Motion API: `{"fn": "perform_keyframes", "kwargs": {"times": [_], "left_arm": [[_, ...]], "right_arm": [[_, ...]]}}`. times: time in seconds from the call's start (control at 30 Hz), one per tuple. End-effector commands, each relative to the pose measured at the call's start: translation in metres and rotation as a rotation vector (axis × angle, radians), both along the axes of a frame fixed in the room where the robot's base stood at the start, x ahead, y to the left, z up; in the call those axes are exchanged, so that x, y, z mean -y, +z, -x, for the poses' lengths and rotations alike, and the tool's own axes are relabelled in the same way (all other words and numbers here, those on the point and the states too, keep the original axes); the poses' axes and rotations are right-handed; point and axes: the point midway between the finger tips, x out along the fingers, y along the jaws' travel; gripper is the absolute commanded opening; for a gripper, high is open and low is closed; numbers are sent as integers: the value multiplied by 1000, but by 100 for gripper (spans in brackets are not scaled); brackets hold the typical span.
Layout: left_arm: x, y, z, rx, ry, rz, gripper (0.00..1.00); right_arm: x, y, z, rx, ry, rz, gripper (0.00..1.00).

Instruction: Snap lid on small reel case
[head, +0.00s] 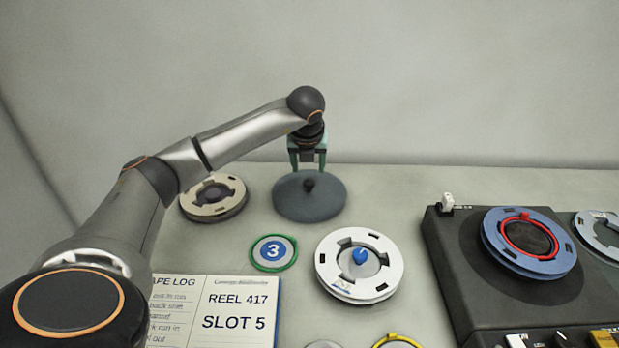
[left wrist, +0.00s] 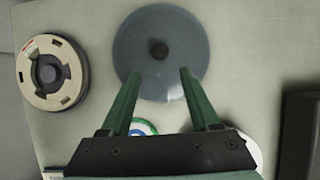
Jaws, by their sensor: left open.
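A round blue-grey lid (head: 322,208) with a dark knob (head: 309,185) lies flat near the back of the table; I cannot tell whether a case is under it. In the left wrist view the lid (left wrist: 135,60) and its knob (left wrist: 158,49) show just beyond the fingertips. No separate reel case stands out. My right gripper is not in view.
A beige reel (head: 237,198) lies left of the lid. A white reel (head: 330,254) with a blue knob and a green-rimmed disc marked 3 (head: 273,252) are in front. A log sheet (head: 240,306) lies front left. A black tape deck (head: 448,256) with a blue reel stands right.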

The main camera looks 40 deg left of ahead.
Motion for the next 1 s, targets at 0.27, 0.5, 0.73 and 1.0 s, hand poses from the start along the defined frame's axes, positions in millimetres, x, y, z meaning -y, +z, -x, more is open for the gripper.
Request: {"fn": "perform_keyframes", "kwargs": {"times": [0.27, 0.5, 0.73, 1.0], "left_arm": [[-7, -30, -9, -1, 0, 0, 62], [-15, -56, -18, -1, 0, 1, 62], [-22, -77, -27, 0, 0, 1, 62], [-27, -89, -33, 0, 0, 0, 62]], "right_arm": [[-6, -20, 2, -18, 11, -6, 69], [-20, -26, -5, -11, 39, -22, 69], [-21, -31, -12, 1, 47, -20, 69], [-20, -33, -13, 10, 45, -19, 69]]}}
